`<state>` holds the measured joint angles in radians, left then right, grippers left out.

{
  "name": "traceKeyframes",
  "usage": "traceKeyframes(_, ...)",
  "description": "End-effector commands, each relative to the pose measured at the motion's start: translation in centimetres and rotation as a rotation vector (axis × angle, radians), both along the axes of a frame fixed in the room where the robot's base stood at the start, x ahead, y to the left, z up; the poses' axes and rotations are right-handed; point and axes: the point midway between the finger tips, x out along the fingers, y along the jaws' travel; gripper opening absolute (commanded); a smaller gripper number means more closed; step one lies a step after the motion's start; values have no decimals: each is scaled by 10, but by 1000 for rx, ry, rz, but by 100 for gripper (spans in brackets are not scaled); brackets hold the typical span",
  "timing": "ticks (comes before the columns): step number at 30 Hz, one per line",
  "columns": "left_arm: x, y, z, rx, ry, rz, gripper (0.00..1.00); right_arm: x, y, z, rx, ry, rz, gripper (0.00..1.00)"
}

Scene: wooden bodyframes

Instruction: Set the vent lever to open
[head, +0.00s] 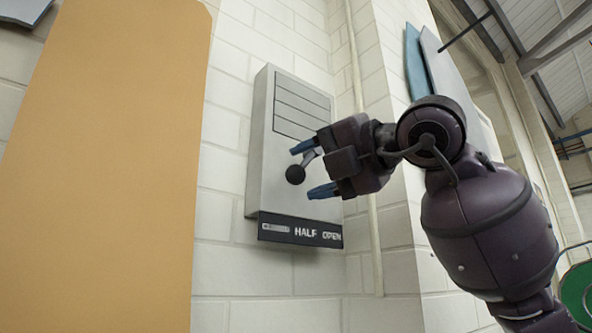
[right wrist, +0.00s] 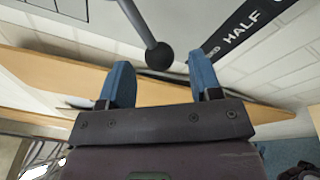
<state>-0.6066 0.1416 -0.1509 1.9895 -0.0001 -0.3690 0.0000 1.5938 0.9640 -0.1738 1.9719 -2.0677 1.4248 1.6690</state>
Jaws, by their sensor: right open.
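The vent box (head: 262,150) is a grey panel on the white block wall with slats at its top. A dark label strip (head: 300,231) along its bottom reads HALF and OPEN; its left word is washed out. The vent lever (head: 295,174) has a short grey rod and a black ball knob, which hangs down over the left to middle part of the box. My right gripper (head: 311,169) is open, with blue fingertips above and below the knob. In the right wrist view the knob (right wrist: 159,55) sits between and just beyond the fingertips (right wrist: 162,68), with no visible contact.
A large orange-tan panel (head: 110,150) stands at the left. A thin pipe (head: 373,240) runs down the wall right of the box. Blue and grey boards (head: 415,60) are behind my right arm. The wall below the box is clear.

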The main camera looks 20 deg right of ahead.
Motion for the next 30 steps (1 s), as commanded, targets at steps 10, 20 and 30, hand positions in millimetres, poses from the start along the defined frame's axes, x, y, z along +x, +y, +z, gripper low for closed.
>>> traceKeyframes(10,6,0,8,0,-14,-2,43,27,17,0,0,0,1,58)
traceKeyframes(20,6,0,9,0,-15,-2,43,29,17,0,0,-1,1,55)
traceKeyframes(30,4,0,8,1,-11,-1,43,28,17,0,0,-1,1,3)
